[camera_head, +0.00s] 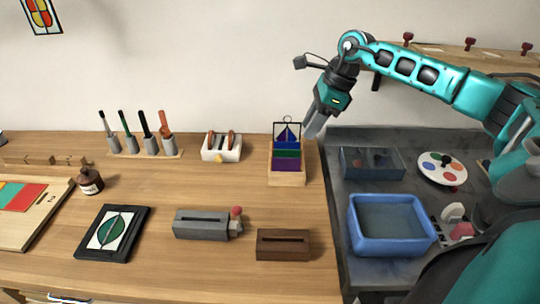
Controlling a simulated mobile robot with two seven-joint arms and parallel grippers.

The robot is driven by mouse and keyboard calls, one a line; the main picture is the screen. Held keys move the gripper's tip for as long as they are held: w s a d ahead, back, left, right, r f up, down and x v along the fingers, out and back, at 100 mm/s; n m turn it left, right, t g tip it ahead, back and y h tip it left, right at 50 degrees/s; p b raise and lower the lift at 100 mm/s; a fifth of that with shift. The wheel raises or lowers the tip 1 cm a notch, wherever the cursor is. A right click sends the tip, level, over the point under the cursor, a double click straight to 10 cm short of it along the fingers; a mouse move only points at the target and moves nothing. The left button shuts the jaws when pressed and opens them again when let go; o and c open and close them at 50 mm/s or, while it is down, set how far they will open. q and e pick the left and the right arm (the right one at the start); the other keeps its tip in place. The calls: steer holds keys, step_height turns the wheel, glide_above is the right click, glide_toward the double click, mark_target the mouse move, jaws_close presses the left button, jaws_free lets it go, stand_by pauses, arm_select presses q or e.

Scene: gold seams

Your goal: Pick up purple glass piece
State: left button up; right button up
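A purple glass piece (286,164) stands at the front of a small wooden rack (287,179) near the right end of the wooden table. Green and blue pieces (287,149) stand behind it in the rack. A framed sailboat panel (288,132) rises at the back of the rack. My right gripper (311,131) hangs pointing down, just right of the sailboat panel and above and behind the purple piece, apart from it. I cannot tell how far its fingers are apart; no held piece shows. My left gripper is not in view.
A brown slotted block (284,244) and a grey holder (201,225) lie in front of the rack. A white slotted holder (221,149) stands left of it. A blue basin (390,225) and paint palette (442,168) are on the dark counter at right. The table's middle is clear.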

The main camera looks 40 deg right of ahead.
steer(key=w, duration=0.1)
glide_above(286, 160)
steer(key=s+d, duration=0.2)
steer(key=f, duration=0.6)
steer(key=shift+w+f, duration=0.1)
steer(key=shift+w, duration=0.15)
steer(key=b+x, duration=0.1)
steer(key=x, duration=0.5)
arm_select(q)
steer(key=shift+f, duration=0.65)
arm_select(e)
steer(key=shift+w, duration=0.1)
steer(key=c, duration=0.6)
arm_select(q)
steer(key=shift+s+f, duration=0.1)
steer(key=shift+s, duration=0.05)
arm_select(e)
jaws_close()
